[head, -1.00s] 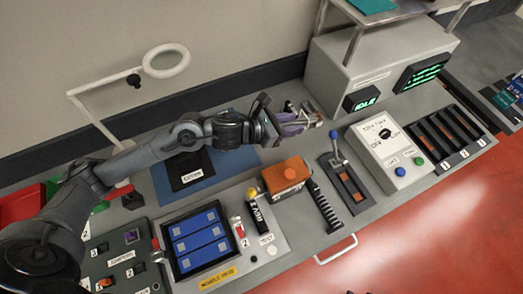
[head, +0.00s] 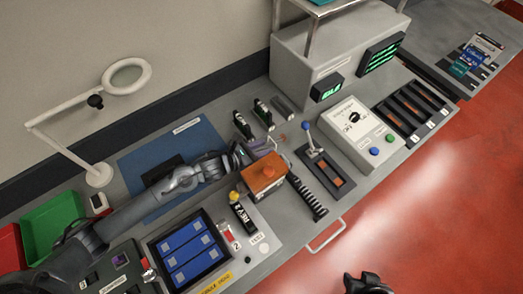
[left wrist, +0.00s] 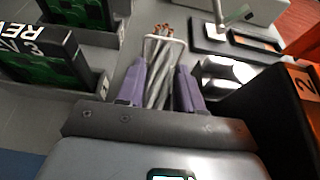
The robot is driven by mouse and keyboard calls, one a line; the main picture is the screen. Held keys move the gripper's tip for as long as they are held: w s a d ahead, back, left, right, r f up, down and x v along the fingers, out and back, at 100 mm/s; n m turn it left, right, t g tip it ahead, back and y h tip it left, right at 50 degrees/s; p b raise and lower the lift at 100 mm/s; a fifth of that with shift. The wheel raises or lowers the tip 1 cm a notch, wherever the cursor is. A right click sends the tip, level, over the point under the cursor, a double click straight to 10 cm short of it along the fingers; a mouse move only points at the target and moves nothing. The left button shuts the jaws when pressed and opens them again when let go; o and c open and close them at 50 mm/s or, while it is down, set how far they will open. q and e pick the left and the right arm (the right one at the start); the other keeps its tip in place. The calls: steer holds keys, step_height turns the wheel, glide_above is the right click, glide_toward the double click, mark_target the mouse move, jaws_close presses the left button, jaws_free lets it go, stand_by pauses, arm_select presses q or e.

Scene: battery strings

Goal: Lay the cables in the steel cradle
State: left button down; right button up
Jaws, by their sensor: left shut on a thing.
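My left gripper (head: 264,146) is just behind the orange-topped box (head: 263,172) in the head view. In the left wrist view its two purple fingers (left wrist: 158,88) are shut on a bundle of grey cables (left wrist: 160,68). The cables' copper-coloured ends point away from the gripper. A thin pale metal loop (left wrist: 151,39) crosses the bundle near those ends; I cannot tell whether it is part of the steel cradle or whether the cables touch it. A shiny metal part (left wrist: 228,70) is right of the fingers. A dark part, apparently my right gripper (head: 365,284), shows at the bottom edge, its jaws unclear.
Black-and-green cells (head: 242,125) stand behind the left gripper. A blue-knobbed lever unit (head: 318,158) and a white dial box (head: 356,135) are to its right. A lamp (head: 98,174) stands at the left. A black ribbed piece (head: 306,196) lies at the front.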

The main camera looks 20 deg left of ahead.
arm_select(q)
steer(key=shift+f, duration=0.75)
steer(key=shift+f, duration=0.1)
steer(key=shift+f, duration=0.15)
steer(key=c, duration=0.7)
jaws_free()
steer(key=shift+c, duration=0.2)
steer(key=shift+r, duration=0.3)
steer(key=shift+s+a, duration=0.2)
steer(key=shift+s, duration=0.15)
steer(key=v, duration=0.9)
steer(key=shift+s+a, duration=0.2)
steer(key=shift+s, duration=0.15)
steer(key=shift+s+a+r, duration=0.3)
steer(key=shift+s+r, duration=0.1)
steer(key=shift+s, duration=0.15)
